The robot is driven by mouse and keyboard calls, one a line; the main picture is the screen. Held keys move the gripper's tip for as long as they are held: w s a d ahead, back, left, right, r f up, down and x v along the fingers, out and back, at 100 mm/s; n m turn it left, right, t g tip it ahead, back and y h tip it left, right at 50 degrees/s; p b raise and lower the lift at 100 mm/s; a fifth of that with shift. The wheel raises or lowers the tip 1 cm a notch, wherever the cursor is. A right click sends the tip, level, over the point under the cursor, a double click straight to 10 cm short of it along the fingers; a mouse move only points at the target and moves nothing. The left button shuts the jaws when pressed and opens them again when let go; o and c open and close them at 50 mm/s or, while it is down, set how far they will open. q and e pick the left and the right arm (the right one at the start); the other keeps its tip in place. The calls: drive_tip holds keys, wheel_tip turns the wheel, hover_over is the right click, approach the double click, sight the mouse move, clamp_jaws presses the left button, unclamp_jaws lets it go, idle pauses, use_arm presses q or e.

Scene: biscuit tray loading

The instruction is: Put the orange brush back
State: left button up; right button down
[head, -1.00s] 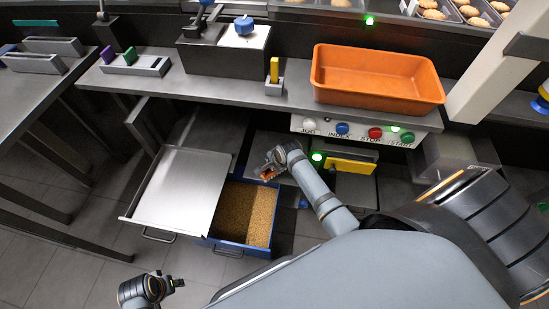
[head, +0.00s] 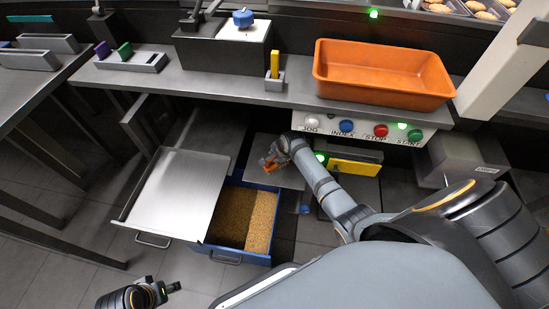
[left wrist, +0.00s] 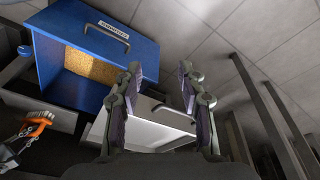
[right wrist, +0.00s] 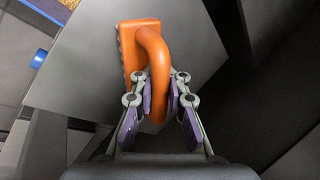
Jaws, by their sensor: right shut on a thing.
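The orange brush (right wrist: 152,48) is in my right gripper (right wrist: 159,98), whose fingers are shut on its looped handle. In the head view my right gripper (head: 270,162) holds the brush (head: 267,168) just beyond the blue drawer. The brush (left wrist: 38,120) also shows at the left of the left wrist view, with pale bristles. Behind it in the right wrist view is a flat grey surface (right wrist: 75,75); I cannot tell whether they touch. My left gripper (left wrist: 158,80) is open and empty; in the head view it (head: 165,289) is low at the left, away from the brush.
A blue drawer (head: 240,258) of golden crumbs stands open, with a metal-topped drawer (head: 175,190) beside it. On the bench are an orange bin (head: 385,95) and slotted holders (head: 130,63). Buttons (head: 346,126) line the bench front.

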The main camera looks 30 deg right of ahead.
sight(276, 164)
drive_tip(key=c, duration=1.3)
unclamp_jaws()
drive_tip(key=shift+f, duration=0.1)
drive_tip(key=shift+c, duration=0.2)
drive_tip(key=p+v, duration=0.2)
drive_tip(key=v, duration=0.2)
drive_tip(key=shift+w, duration=0.2)
use_arm(q)
drive_tip(key=s+a+f+y+p, duration=0.1)
drive_tip(key=a+f+p, duration=0.2)
drive_tip(key=f, duration=0.7)
drive_tip(key=shift+a+g+p, duration=0.4)
drive_tip(key=shift+p, duration=0.1)
use_arm(e)
drive_tip(key=s+a+f+n+g, duration=0.1)
drive_tip(key=s+f+n, duration=0.3)
drive_tip(key=s+n, duration=0.4)
drive_tip(key=s+a+f+n+g+h, duration=0.1)
drive_tip(key=s+f+n, duration=0.4)
drive_tip(key=s, duration=1.6)
drive_tip(key=n+g, duration=0.1)
drive_tip(key=n, duration=0.2)
drive_tip(key=shift+n+g, duration=0.3)
drive_tip(key=shift+n, duration=0.1)
